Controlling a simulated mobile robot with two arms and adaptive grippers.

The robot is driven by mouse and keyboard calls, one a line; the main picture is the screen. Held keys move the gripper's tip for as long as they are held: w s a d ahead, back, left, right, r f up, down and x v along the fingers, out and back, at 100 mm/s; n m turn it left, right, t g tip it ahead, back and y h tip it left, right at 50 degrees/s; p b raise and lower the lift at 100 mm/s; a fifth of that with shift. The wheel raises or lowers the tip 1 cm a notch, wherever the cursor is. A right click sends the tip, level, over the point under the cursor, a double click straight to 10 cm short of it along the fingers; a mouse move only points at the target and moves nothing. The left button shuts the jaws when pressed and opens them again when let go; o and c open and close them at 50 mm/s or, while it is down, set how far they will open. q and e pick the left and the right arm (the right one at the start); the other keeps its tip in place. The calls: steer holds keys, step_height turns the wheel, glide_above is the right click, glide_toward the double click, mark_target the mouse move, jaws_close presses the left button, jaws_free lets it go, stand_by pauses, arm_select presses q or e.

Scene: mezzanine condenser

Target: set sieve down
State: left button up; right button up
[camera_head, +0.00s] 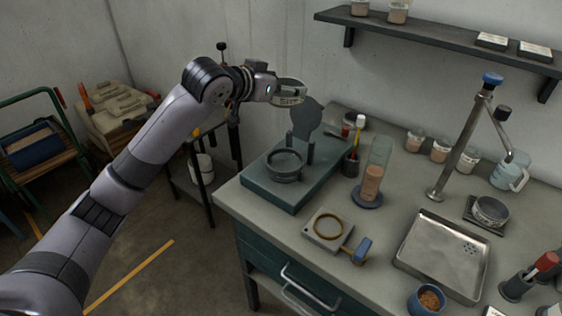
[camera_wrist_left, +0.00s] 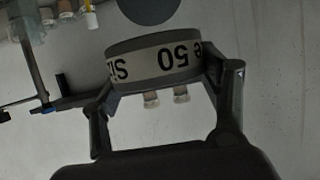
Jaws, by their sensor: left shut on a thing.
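My left gripper (camera_head: 285,95) is shut on a shallow round sieve (camera_head: 291,87). The left wrist view shows the sieve (camera_wrist_left: 152,66) between the two fingers, with a pale label printed in black, upside down, including "50". The gripper holds it in the air above the back left of the bench. Below and to its right is a teal machine (camera_head: 262,193) with a dark round pan (camera_head: 285,167) on it. A dark round plate (camera_head: 306,117) stands raised behind the pan, close to the gripper. My right gripper is not in view.
The bench (camera_head: 385,205) also carries a tall clear cylinder (camera_head: 376,170), a small square plate with a brass ring (camera_head: 327,229), a metal tray (camera_head: 440,262) and a metal stand (camera_head: 462,150). Several jars stand at the back. A shelf (camera_head: 440,38) is on the wall.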

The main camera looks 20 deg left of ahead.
arm_select(q)
steer(key=p, duration=0.2)
glide_above(283, 164)
step_height(283, 164, down, 15)
steer(key=shift+r, duration=0.2)
step_height(283, 164, down, 5)
steer(key=shift+r, duration=0.1)
steer(key=shift+f, duration=0.3)
steer(key=o, duration=1.1)
steer(key=shift+o, duration=0.5)
